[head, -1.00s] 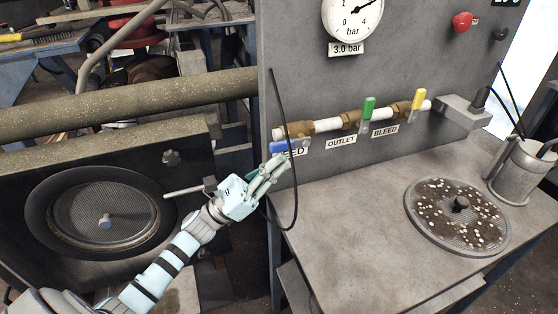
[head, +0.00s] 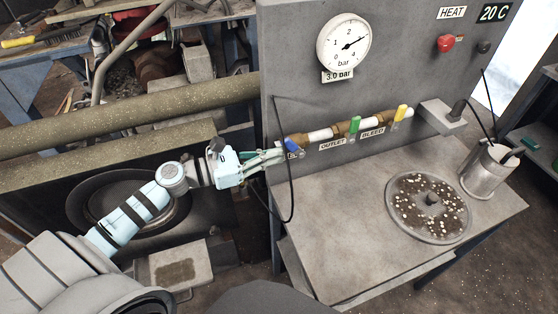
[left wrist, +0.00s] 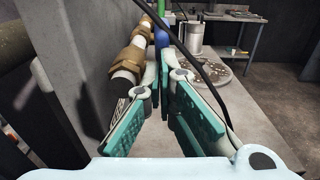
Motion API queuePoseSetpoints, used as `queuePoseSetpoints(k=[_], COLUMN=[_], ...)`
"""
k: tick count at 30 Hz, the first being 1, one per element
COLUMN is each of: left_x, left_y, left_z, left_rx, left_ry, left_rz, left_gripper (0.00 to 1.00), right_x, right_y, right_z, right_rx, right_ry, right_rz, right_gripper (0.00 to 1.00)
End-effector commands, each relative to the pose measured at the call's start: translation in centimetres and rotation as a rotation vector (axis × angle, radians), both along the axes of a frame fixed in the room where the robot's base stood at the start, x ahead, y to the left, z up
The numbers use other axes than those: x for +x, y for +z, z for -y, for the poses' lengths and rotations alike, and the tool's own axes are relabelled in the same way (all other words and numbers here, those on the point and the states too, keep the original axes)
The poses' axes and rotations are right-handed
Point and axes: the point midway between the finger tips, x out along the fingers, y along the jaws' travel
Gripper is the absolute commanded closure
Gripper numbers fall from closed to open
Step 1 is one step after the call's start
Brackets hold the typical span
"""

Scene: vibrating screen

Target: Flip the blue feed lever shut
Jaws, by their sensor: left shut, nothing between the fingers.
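The blue feed lever (head: 291,145) is at the left end of the pipe on the grey panel. It now sits diagonally beside the brass valve. In the left wrist view the blue handle (left wrist: 161,38) shows just beyond the fingertips. My left gripper (head: 280,156) is shut and empty. Its tips are at or very near the lever; I cannot tell whether they touch. The green fingers (left wrist: 164,80) also show in the left wrist view. The feed label is mostly hidden behind the fingers. My right gripper is not in view.
The green outlet lever (head: 355,125) and yellow bleed lever (head: 401,113) stand upright further right. A black cable (head: 288,190) hangs in front of the panel by my gripper. A round sieve (head: 432,232) and a metal cup (head: 486,172) are on the bench. The gauge (head: 343,43) reads near 3.

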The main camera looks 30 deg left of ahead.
Motion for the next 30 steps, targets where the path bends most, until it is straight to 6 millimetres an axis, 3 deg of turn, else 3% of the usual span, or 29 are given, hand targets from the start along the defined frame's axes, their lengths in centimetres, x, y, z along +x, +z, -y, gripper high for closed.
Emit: queuePoseSetpoints(k=[15,30], left_x=[1.1,1.7], left_y=[2.9,3.7], left_z=[1.0,1.6], left_rx=[-0.002,-0.002], left_ry=[-0.001,-0.001], left_rz=[0.004,0.002], left_gripper=[1.00,1.00], right_x=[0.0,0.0], right_y=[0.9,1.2], right_z=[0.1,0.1], right_rx=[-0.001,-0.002], right_ry=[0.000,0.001], right_rz=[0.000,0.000], right_gripper=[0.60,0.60])
